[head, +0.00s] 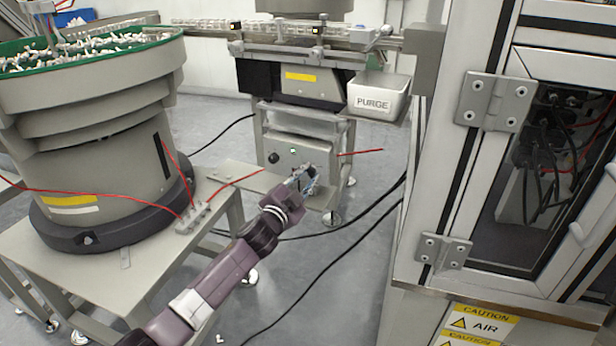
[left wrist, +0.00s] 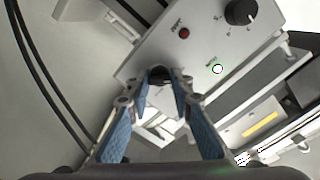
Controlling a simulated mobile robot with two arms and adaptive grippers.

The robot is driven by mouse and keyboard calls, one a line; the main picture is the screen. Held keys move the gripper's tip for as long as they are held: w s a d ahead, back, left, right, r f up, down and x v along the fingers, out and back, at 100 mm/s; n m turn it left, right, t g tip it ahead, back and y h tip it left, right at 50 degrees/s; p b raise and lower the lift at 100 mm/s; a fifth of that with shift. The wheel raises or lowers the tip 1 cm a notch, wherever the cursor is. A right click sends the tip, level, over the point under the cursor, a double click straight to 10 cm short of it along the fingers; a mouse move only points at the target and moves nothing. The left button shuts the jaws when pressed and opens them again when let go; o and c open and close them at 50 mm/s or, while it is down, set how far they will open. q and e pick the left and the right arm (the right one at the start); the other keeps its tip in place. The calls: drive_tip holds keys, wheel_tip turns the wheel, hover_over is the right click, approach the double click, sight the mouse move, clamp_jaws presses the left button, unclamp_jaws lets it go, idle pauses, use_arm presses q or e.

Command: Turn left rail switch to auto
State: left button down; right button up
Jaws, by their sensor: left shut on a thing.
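The grey control box (head: 325,155) stands under the rail unit in the head view. Its front panel (left wrist: 205,50) fills the upper middle of the left wrist view. A black rotary switch (left wrist: 159,73) sits between the fingertips of my left gripper (left wrist: 164,86), which is shut on it. The fingers partly cover the switch, so its pointer and labels cannot be read. In the head view my left gripper (head: 303,180) reaches the lower right of the panel. A second black knob (left wrist: 240,12) is free; it also shows in the head view (head: 273,158). My right gripper is not in view.
The panel has a green-lit button (left wrist: 217,69) and a red button (left wrist: 184,33). A bowl feeder (head: 90,110) stands on a table at left. A cabinet (head: 440,190) bounds the right; cables cross the floor.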

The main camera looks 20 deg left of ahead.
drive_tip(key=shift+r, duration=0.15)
use_arm(q)
drive_tip(key=m+p, duration=0.1)
drive_tip(key=m, duration=0.3)
drive_tip(key=shift+m+p, duration=0.3)
drive_tip(key=shift+m, duration=0.2)
drive_tip(key=m, duration=0.3)
drive_tip(key=shift+f+m, duration=0.1)
drive_tip(key=shift+m, duration=0.2)
drive_tip(key=m, duration=0.2)
drive_tip(key=shift+m+p, duration=0.3)
drive_tip(key=shift+p, duration=0.1)
drive_tip(key=m, duration=0.3)
drive_tip(key=shift+f+m, duration=0.1)
drive_tip(key=shift+m, duration=0.9)
drive_tip(key=shift+m+p, duration=0.35)
drive_tip(key=shift+m, duration=0.45)
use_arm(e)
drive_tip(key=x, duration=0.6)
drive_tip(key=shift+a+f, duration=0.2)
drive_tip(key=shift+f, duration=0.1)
